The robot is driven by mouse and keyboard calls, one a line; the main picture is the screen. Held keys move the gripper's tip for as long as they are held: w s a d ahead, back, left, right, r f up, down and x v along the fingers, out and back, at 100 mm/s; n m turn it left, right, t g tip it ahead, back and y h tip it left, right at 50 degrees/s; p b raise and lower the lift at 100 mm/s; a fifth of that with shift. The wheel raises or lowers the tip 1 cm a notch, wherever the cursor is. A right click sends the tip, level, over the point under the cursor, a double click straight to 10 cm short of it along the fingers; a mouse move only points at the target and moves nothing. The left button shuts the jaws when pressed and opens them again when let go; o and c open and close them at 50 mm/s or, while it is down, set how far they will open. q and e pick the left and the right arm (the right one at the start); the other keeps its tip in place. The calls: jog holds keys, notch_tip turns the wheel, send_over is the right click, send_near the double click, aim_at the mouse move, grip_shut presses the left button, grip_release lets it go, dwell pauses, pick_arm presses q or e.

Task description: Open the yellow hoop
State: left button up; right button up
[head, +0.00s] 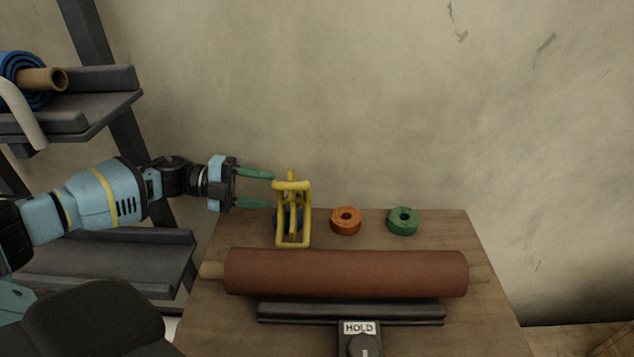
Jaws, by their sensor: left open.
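The yellow hoop (308,214) stands upright at the back left of the wooden table as a narrow frame with a small tab on top. My left gripper (273,189) comes in from the left with its two green fingers apart, one above the other. The fingertips are just left of the hoop's upper part. I cannot tell whether they touch it. A blue thing, partly hidden, shows behind the hoop's lower part. My right gripper is not in view.
An orange tape roll (345,225) and a green tape roll (403,226) stand right of the hoop. A grey shelf (105,92) with a blue roll (22,70) stands left.

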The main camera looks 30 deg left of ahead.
aim_at(295, 194)
pick_arm(q)
jog(key=shift+p+x, duration=0.55)
jog(key=shift+x, duration=3.25)
jog(key=shift+r, duration=0.1)
grip_shut()
